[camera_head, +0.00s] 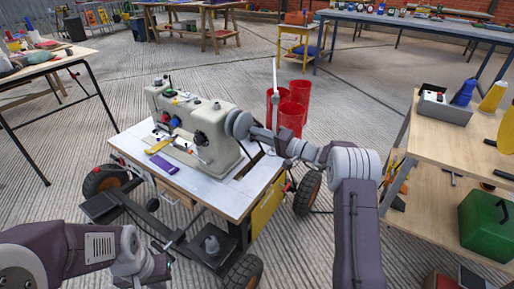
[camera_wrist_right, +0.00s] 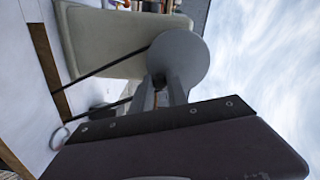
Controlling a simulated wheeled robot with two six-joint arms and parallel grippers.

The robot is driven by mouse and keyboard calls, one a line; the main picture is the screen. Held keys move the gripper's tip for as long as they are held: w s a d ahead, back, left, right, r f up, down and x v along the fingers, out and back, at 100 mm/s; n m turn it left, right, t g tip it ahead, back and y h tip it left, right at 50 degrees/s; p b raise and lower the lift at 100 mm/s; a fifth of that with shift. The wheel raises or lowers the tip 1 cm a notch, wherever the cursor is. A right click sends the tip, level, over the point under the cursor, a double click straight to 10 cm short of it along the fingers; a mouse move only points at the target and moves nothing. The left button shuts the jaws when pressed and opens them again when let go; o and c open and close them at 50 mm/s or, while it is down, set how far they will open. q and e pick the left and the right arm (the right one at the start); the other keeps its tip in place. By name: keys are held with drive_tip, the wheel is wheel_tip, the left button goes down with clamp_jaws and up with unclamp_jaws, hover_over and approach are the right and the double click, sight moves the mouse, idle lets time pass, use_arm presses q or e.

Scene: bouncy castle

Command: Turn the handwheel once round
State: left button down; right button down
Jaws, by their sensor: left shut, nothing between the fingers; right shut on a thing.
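The handwheel (camera_head: 238,123) is a grey disc on the right end of a cream sewing machine (camera_head: 219,151). It also shows in the right wrist view (camera_wrist_right: 182,58), with the cream machine body (camera_wrist_right: 98,42) behind it. My right gripper (camera_head: 252,131) reaches the wheel from the right and is shut on it. In the right wrist view its two fingers (camera_wrist_right: 171,88) meet at the wheel's near face; the exact contact is partly hidden. My left gripper (camera_head: 163,268) is shut and empty at the lower left, in front of the cart and away from the machine.
The machine stands on a white-topped wheeled cart (camera_head: 235,199), with a purple item (camera_head: 161,163) and a yellow item (camera_head: 158,146) on it. Red bins (camera_head: 291,112) stand behind my right arm. A wooden shelf unit (camera_head: 440,153) is at the right. A belt (camera_wrist_right: 105,68) runs near the wheel.

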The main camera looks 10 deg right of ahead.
use_arm(q)
wheel_tip(320, 180, down, 9)
drive_tip(key=b, duration=0.7)
use_arm(e)
drive_tip(key=shift+w+d+r+n, duration=0.1)
drive_tip(key=shift+r+n, duration=0.05)
drive_tip(key=shift+n, duration=0.65)
drive_tip(key=shift+w+d+r+n, duration=0.15)
drive_tip(key=shift+n, duration=0.65)
drive_tip(key=shift+w+d+r+n, duration=0.1)
drive_tip(key=shift+r+n, duration=0.05)
drive_tip(key=shift+n, duration=0.65)
drive_tip(key=c, duration=1.3)
unclamp_jaws()
use_arm(q)
wheel_tip(320, 180, up, 4)
drive_tip(key=p, duration=0.3)
drive_tip(key=shift+f, duration=0.15)
use_arm(e)
drive_tip(key=v, duration=0.9)
